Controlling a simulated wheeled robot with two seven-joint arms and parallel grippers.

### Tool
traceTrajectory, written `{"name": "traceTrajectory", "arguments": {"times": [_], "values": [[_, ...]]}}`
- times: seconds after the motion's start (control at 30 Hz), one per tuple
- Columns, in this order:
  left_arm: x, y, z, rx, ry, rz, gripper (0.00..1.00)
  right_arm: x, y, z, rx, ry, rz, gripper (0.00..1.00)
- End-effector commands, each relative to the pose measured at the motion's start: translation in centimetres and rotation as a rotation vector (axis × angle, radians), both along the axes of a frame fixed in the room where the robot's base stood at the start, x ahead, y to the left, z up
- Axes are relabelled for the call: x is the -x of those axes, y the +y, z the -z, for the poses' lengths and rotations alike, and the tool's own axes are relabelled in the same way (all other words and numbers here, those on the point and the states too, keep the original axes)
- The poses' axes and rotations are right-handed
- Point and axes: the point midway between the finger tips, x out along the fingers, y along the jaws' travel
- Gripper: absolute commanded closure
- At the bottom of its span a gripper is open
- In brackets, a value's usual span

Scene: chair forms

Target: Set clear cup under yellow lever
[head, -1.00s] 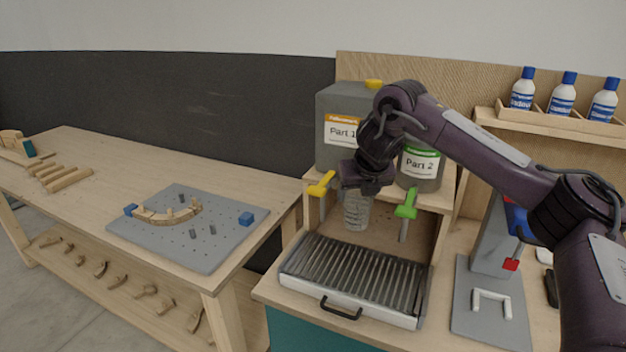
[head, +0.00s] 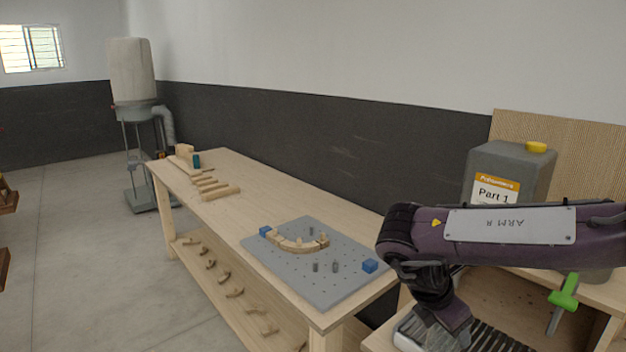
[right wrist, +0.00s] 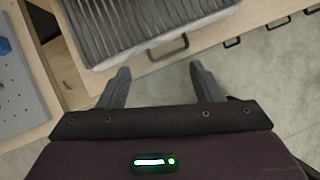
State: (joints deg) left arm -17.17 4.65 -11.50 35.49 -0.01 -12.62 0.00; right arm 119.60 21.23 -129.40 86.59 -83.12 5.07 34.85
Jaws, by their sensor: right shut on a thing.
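My right gripper (right wrist: 160,70) points down near the front of the ribbed drip tray (right wrist: 130,25). Its fingers stand apart, with the jaws on the clear cup, whose outline I cannot make out between them. In the head view my right arm crosses in front of the dispenser stand, and the gripper is near the bottom edge, over the tray (head: 490,340). The yellow lever is hidden behind the arm. The grey Part 1 container (head: 508,165) with a yellow cap stands above. My left gripper is not in view.
A green lever (head: 565,292) hangs at the right. A long wooden bench (head: 270,195) stands left, with a grey pegboard plate (head: 300,280), blue blocks and wooden pieces. A tray handle (right wrist: 168,47) sticks out at the front. Floor is open left of the bench.

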Motion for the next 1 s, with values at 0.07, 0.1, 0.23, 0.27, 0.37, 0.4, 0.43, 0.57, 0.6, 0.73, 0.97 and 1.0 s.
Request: {"name": "traceTrajectory", "arguments": {"times": [0.07, 0.1, 0.23, 0.27, 0.37, 0.4, 0.43, 0.57, 0.6, 0.73, 0.97, 1.0], "values": [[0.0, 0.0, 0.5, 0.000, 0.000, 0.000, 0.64, 1.2, 1.4, 1.3, 0.011, -0.002, 0.146, 0.53], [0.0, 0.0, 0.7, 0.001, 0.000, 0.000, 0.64, 1.9, 2.0, 1.9, 0.010, -0.003, 0.234, 0.53], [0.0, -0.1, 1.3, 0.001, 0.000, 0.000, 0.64, 4.5, 3.8, 4.0, 0.006, -0.003, 0.550, 0.53], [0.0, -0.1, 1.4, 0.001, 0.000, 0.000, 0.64, 5.1, 4.1, 4.5, 0.006, -0.004, 0.626, 0.53], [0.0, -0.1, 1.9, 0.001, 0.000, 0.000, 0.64, 7.5, 5.0, 5.9, 0.001, -0.001, 0.889, 0.53], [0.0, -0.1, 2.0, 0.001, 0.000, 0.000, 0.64, 8.4, 5.3, 6.4, 0.000, 0.001, 0.993, 0.53], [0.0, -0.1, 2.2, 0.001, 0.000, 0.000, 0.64, 9.1, 5.5, 6.8, -0.001, 0.003, 1.070, 0.53], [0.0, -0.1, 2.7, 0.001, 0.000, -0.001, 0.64, 12.1, 6.1, 8.1, -0.003, 0.009, 1.379, 0.53], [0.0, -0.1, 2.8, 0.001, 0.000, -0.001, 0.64, 12.9, 6.2, 8.4, -0.003, 0.011, 1.467, 0.53], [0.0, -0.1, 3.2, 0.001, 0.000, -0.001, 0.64, 15.1, 6.4, 9.2, -0.004, 0.011, 1.701, 0.53], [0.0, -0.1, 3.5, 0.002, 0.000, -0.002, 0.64, 17.1, 6.4, 9.6, -0.003, 0.001, 1.913, 0.53], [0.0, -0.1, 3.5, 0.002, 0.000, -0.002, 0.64, 17.3, 6.4, 9.6, -0.001, 0.001, 1.929, 0.53]]}}
